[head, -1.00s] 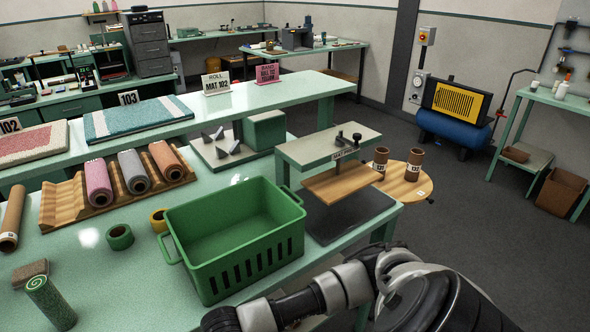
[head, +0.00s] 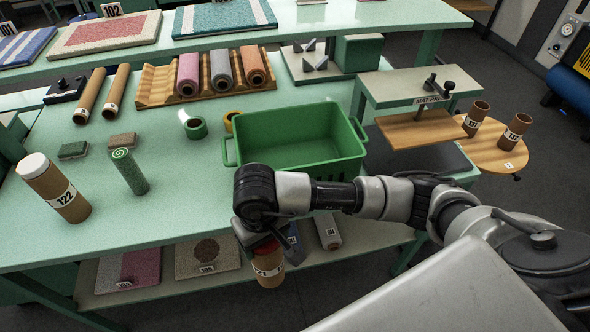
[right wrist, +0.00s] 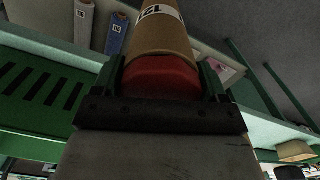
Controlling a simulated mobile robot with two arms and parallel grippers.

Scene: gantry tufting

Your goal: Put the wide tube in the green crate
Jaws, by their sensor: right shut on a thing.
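My right gripper (head: 260,240) is shut on a wide brown tube (head: 268,268) with a red cap and a white label, held in front of the table's front edge. In the right wrist view the fingers (right wrist: 162,85) close around the red cap, and the brown tube (right wrist: 160,38) extends away from them. The green crate (head: 300,160) stands on the table beyond my right arm, which covers part of its front wall. Its visible inside is empty. Another wide brown tube (head: 58,190), white-capped and labelled 122, stands tilted in the picture at the table's left. My left gripper is not in view.
A green swirl-ended roll (head: 130,172) and a green tape ring (head: 195,128) are left of the crate. A press (head: 420,105) is right of it. A wooden rack (head: 150,85) with several rolls lies behind. A lower shelf (head: 345,248) holds rolls and mats.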

